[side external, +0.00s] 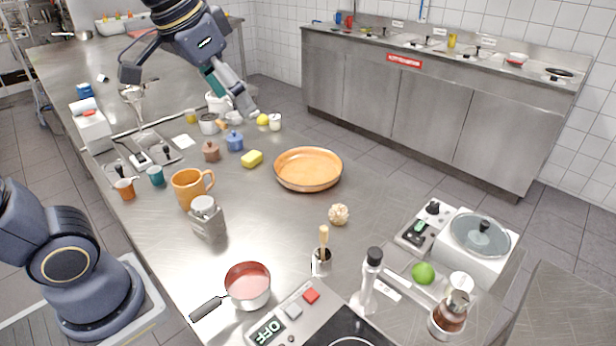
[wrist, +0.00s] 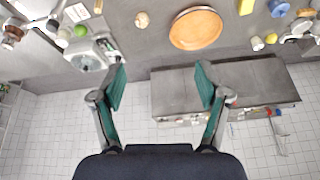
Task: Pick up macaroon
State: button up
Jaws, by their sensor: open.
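A small beige, lumpy ball that looks like the macaroon (side external: 339,215) sits on the steel worktop, right of and nearer than the orange dish (side external: 308,169). In the wrist view the macaroon (wrist: 141,19) is near the top edge, left of the dish (wrist: 196,28). My gripper (side external: 232,95) is high at the back of the worktop, well away from the macaroon. In the wrist view my gripper (wrist: 161,85) is open and empty, its two green-padded fingers wide apart. Floor and a steel cabinet show beyond them.
A yellow sponge (side external: 252,159), an orange mug (side external: 188,188) and a blue pot (side external: 234,141) stand left of the dish. Bare worktop surrounds the macaroon.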

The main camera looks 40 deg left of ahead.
jog(key=w+d+m+g, duration=0.1)
jog(key=w+d+g, duration=0.1)
jog(key=w, duration=0.7)
jog(key=m+g, duration=0.1)
jog(key=g, duration=0.2)
send_over(339, 207)
notch_tip(339, 207, down, 13)
notch_tip(339, 207, down, 13)
jog(key=shift+d+f, duration=0.1)
jog(key=shift+d, duration=0.05)
jog(key=f, duration=0.5)
jog(key=shift+a+f, duration=0.2)
jog(key=shift+f, duration=0.1)
jog(key=c, duration=1)
